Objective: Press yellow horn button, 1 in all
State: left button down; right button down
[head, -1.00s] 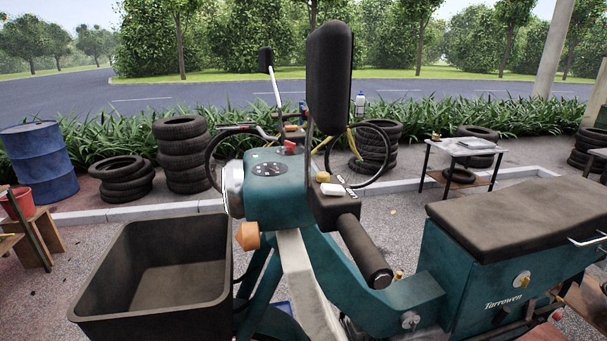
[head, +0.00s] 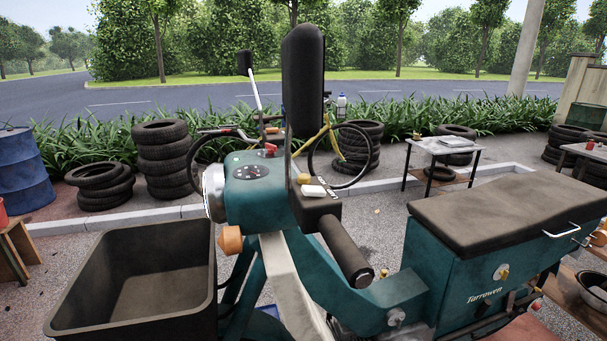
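A small yellow button (head: 303,178) shows on the dark control block (head: 316,207) at the inner end of the right-hand black handlebar grip (head: 346,250). It sits just above a white switch (head: 314,191) on the same block. The block is fixed to the teal cart's front (head: 258,192). A tall black mirror back (head: 303,80) rises right behind the button. Neither of my grippers is in the head view, and nothing touches the button.
A black open bin (head: 150,275) is at the front left, and a teal box with a black seat (head: 500,225) at the right. An orange lamp (head: 229,240) juts out at the cart's front. A red knob (head: 270,148) is on top. Tyres (head: 163,158) and a bicycle (head: 325,135) stand behind.

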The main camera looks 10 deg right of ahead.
aim_at(304, 180)
jog(key=u, duration=1.95)
jog(key=k, duration=1.4)
jog(key=z, duration=0.4)
